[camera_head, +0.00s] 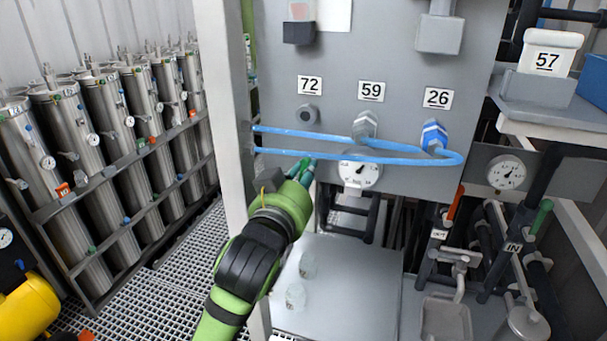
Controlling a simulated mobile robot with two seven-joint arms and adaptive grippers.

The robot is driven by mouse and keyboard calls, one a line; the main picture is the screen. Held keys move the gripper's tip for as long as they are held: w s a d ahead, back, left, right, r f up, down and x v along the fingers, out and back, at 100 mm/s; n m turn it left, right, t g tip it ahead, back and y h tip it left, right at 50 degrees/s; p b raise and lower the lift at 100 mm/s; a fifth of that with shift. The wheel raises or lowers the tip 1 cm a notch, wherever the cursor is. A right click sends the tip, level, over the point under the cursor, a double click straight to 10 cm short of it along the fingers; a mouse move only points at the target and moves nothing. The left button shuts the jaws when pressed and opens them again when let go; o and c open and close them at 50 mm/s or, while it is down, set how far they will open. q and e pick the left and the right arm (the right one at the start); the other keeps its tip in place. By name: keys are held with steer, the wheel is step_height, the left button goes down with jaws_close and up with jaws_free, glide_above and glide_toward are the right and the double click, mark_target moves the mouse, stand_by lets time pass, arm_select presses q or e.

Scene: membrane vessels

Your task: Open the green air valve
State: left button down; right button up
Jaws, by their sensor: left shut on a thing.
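My left gripper (302,171) reaches up from the bottom at the front of the grey panel, just below the looped blue hose. It is shut on a small dark green part, which looks like the green air valve; the fingers and my wrist hide most of it, so its handle angle cannot be told. Another green handle (540,217) stands on the pipes at the lower right, beside the IN label, well apart from the gripper. My right gripper is not in view.
The blue hose (400,162) runs across the panel (390,40) under the labels 72, 59 and 26. A gauge (358,171) is right of my gripper. A red handle (455,202) is at the lower right. Steel cylinders (65,135) line the left.

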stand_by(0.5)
arm_select(q)
steer(key=c, duration=1.1)
jaws_free()
steer(key=v, duration=0.7)
steer(key=shift+s, duration=0.25)
steer(key=shift+w, duration=0.1)
